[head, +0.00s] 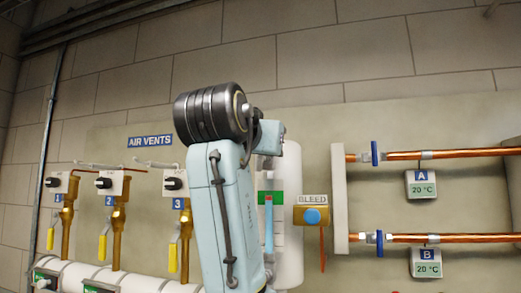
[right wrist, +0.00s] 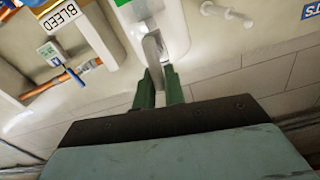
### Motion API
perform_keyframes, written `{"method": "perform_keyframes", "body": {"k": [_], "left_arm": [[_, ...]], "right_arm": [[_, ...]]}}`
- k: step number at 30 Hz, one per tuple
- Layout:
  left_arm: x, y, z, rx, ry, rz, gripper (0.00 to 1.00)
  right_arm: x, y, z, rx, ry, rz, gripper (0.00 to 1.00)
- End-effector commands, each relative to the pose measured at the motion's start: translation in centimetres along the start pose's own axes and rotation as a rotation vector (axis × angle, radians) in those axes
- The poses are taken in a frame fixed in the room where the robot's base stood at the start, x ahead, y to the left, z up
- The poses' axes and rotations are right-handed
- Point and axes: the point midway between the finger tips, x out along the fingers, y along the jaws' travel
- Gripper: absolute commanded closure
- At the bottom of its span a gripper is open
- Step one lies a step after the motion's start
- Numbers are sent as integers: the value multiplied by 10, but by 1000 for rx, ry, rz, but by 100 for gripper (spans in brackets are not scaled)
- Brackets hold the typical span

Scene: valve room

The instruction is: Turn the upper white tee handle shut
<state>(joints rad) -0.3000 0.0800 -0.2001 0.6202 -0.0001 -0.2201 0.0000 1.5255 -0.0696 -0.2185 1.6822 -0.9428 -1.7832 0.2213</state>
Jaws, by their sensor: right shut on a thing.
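In the right wrist view my right gripper (right wrist: 159,74) has its two green fingers shut on the end of a pale grey-white handle (right wrist: 153,46). The handle projects from a white fitting (right wrist: 173,28) on the wall. Its pivot and exact angle are hard to make out. In the head view my pale blue arm rises through the middle and hides the handle and the gripper. A white upright column (head: 289,230) with a green label (head: 271,198) and a blue tube shows just right of the arm. My left gripper is in neither view.
Further right run two copper pipes (head: 450,154) with blue valve handles and A and B displays. Left are brass AIR VENTS valves (head: 118,230) with yellow levers.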

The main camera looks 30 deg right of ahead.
Motion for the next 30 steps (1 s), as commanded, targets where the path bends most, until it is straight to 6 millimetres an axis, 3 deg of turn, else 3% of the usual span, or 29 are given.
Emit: {"method": "perform_keyframes", "body": {"k": [12, 30], "left_arm": [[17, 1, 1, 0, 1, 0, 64], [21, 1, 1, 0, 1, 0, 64]], "right_arm": [[-1, 8, 3, 381, -2, -2, 100], [0, 17, 9, 950, -1, -1, 100]]}}
